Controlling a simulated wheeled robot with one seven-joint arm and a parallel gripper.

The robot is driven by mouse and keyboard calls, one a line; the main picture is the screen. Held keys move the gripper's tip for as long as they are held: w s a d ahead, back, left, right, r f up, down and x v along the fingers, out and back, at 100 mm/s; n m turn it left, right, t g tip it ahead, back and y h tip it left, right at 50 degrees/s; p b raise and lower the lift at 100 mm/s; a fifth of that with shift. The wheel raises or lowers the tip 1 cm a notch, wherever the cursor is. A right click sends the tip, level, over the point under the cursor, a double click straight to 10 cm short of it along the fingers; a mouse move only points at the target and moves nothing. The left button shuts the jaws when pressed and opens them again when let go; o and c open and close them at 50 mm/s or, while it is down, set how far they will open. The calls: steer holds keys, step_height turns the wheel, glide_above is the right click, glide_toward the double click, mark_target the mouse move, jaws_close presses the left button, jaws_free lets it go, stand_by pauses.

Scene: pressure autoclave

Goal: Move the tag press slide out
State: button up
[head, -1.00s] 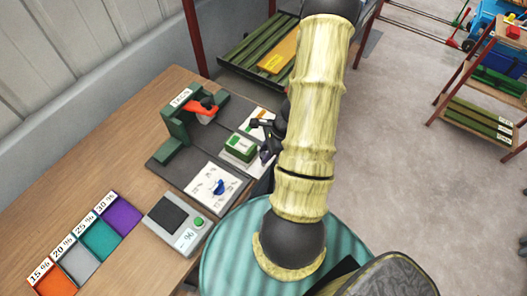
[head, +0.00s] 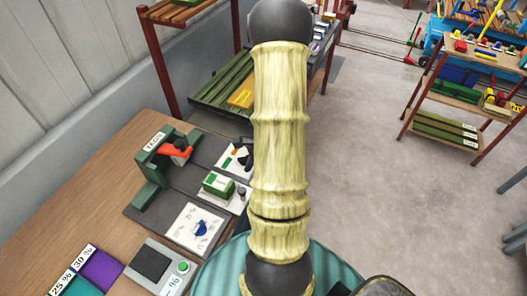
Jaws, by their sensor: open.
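The tag press (head: 148,190) stands on the wooden bench at the left. It is a green frame with a white TAGS label and an orange-red lever (head: 176,150) with a dark knob. I cannot make out its slide as a separate part. A green block (head: 218,185) sits on a white card to the right of the press. My gripper (head: 247,160) is mostly hidden behind my arm. Only a dark bit of it shows at the arm's left edge, right of the press and near the cards. It is open, and no held object shows.
A card with a blue item (head: 201,227) and a scale with a green button (head: 152,264) lie in front of the press. Coloured percent trays (head: 100,270) are at lower left. A rack with green slats (head: 222,88) stands behind. Open floor (head: 370,180) is at the right.

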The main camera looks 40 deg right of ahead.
steer(key=v, duration=0.9)
steer(key=shift+s+d+r, duration=0.15)
steer(key=shift+s+r, duration=0.05)
steer(key=shift+r, duration=0.15)
steer(key=w+a+r+n+h, duration=0.1)
steer(key=a+r+n+h, duration=0.1)
steer(key=a+n, duration=0.9)
steer(key=w+a+r+n+h, duration=0.1)
steer(key=a+r+n+h, duration=0.1)
steer(key=a+n, duration=0.9)
steer(key=shift+w+a+r+n+t+b, duration=0.3)
steer(key=shift+w+r+n+t+b, duration=0.15)
steer(key=shift+r+n, duration=0.1)
steer(key=shift+s, duration=0.1)
